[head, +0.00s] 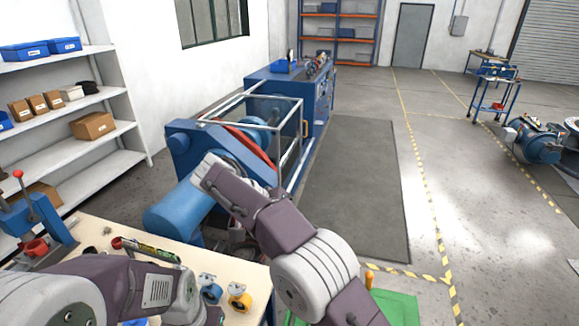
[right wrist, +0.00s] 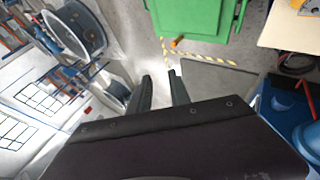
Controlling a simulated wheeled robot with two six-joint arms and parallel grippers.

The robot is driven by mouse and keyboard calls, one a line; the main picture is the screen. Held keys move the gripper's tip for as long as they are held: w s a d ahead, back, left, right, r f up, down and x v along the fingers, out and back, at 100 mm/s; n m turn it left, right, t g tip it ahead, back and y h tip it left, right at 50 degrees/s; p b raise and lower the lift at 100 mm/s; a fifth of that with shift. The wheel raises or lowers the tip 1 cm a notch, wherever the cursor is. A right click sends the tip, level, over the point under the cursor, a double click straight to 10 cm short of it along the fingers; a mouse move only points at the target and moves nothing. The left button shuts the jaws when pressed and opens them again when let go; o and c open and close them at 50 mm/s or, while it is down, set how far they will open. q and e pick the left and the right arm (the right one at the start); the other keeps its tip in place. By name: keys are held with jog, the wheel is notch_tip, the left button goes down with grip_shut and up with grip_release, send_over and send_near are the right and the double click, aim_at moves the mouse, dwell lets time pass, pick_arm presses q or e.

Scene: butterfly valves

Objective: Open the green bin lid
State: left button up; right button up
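The green bin (head: 402,308) shows only in part at the bottom edge of the head view, right of my right arm. In the right wrist view, its green top (right wrist: 190,14) is at the upper edge, cut off by the frame. I cannot tell how the lid sits. A small orange piece (head: 369,279) is at the bin's edge and shows in the right wrist view (right wrist: 178,42). My right gripper (right wrist: 158,80) has its fingers apart with nothing between them, and is apart from the bin. My left arm is at the lower left; its fingers do not show.
A wooden workbench (head: 100,236) with blue and yellow valves (head: 238,297) stands at the lower left, left of the bin. A blue machine (head: 188,140) is beyond my right arm. A dark mat (head: 355,185) and open floor (head: 500,235) lie beyond the bin.

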jog(key=s+d+f+m+g+b, duration=0.1)
jog(key=d+f+b, duration=0.2)
jog(key=d, duration=0.3)
jog(key=s+d+f+m+g+y+b, duration=0.1)
jog(key=d+f+b, duration=0.15)
jog(key=d, duration=0.35)
jog(key=s+d+f+m+g+b, duration=0.1)
jog(key=s+d+f+b, duration=0.1)
jog(key=d+b, duration=0.25)
jog(key=s+f+n+y+b, duration=0.1)
jog(key=s+f, duration=0.3)
jog(key=f, duration=0.4)
jog(key=s+a+f+n+t+y+b, duration=0.1)
jog(key=s+f+n+y, duration=0.1)
jog(key=s+f, duration=0.3)
jog(key=s+f+n+y+b, duration=0.1)
jog(key=s+f+y, duration=0.3)
jog(key=f, duration=0.7)
jog(key=shift+s+a+f+n+t+b, duration=0.3)
jog(key=shift+s+n+t+b, duration=0.1)
jog(key=shift+b, duration=0.15)
